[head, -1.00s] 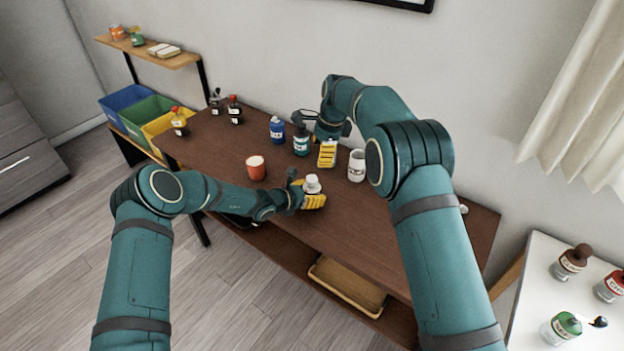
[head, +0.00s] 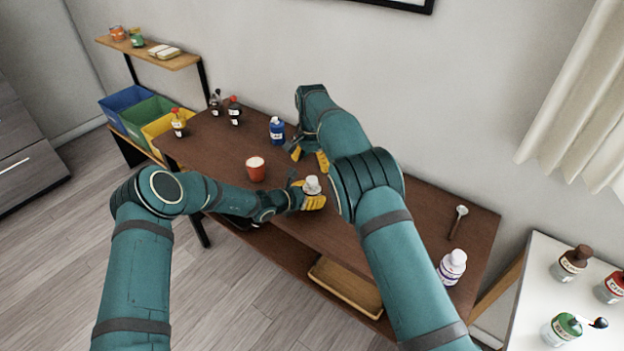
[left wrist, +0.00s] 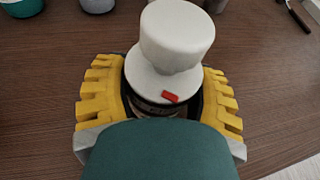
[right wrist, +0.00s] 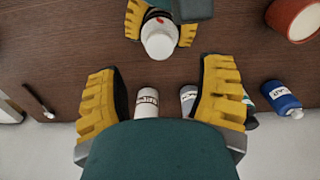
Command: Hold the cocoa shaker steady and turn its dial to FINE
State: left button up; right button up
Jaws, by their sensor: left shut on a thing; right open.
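The cocoa shaker (head: 312,184) stands at the table's front edge, with a white top. In the left wrist view its wide white collar carries a red mark (left wrist: 171,97) under a white knob (left wrist: 176,35). My left gripper (head: 308,202) is shut around the dark body of the shaker, one yellow finger on each side (left wrist: 156,80). My right gripper (head: 309,156) is open and empty, behind the shaker and apart from it. In the right wrist view the shaker top (right wrist: 160,38) lies beyond the open fingers (right wrist: 160,72). I cannot read any dial lettering.
A red cup (head: 256,169) stands left of the shaker and a blue bottle (head: 277,130) behind it. Two pale containers (right wrist: 146,103) show below the right fingers. A spoon (head: 458,222) and a white bottle (head: 452,267) are at the right end.

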aim_at(312, 179)
notch_tip(312, 179, down, 7)
jog(key=shift+r, duration=0.1)
dwell(0.3)
grip_shut()
